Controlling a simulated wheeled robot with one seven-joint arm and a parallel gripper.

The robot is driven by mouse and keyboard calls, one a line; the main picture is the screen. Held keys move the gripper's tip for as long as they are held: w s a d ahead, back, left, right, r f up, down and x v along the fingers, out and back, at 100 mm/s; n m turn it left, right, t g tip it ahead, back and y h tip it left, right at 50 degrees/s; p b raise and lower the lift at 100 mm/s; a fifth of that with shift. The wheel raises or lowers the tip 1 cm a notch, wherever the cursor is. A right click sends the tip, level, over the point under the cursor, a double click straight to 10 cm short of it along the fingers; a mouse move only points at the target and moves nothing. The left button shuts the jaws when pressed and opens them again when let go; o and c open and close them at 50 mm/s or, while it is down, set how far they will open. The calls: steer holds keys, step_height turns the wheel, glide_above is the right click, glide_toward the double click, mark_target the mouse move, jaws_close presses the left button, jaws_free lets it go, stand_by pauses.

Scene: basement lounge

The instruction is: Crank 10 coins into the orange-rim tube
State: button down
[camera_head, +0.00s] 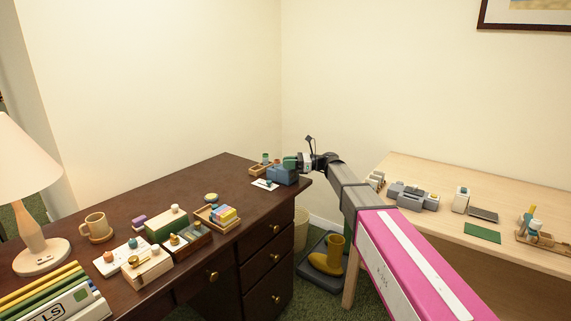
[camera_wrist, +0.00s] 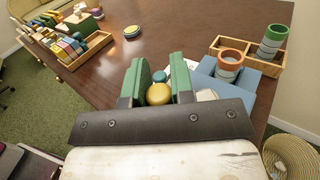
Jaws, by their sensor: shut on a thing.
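My gripper (camera_head: 291,161) is at the far right corner of the dark desk, over a blue boxy machine (camera_head: 283,177). In the wrist view my green fingers (camera_wrist: 160,80) are shut on a round yellow knob, the crank knob (camera_wrist: 159,94). The blue machine body (camera_wrist: 240,86) shows to the right of the fingers, partly hidden by them. The orange-rim tube (camera_wrist: 230,57) stands upright at the machine's far side, by a wooden tray. I cannot tell how many coins are in it. A green-rim tube (camera_wrist: 275,34) stands in the tray's right compartment.
The wooden tray (camera_head: 258,170) stands at the machine's left, and a white card (camera_head: 265,184) lies in front. Boxes and small trays (camera_head: 218,214) fill the nearer desk, with a mug (camera_head: 97,226) and lamp (camera_head: 40,250). A pale table (camera_head: 450,235) stands right.

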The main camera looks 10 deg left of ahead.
steer(key=n+g+h, duration=0.1)
steer(key=g, duration=0.1)
steer(key=d+n+g+h, duration=0.1)
steer(key=n+g, duration=0.1)
steer(key=g, duration=0.1)
steer(key=d+n+g+h, duration=0.1)
steer(key=n+g, duration=0.1)
steer(key=shift+w+h, duration=0.35)
steer(key=shift+h, duration=0.05)
steer(key=shift+n+g, duration=0.4)
steer(key=c, duration=1)
jaws_free()
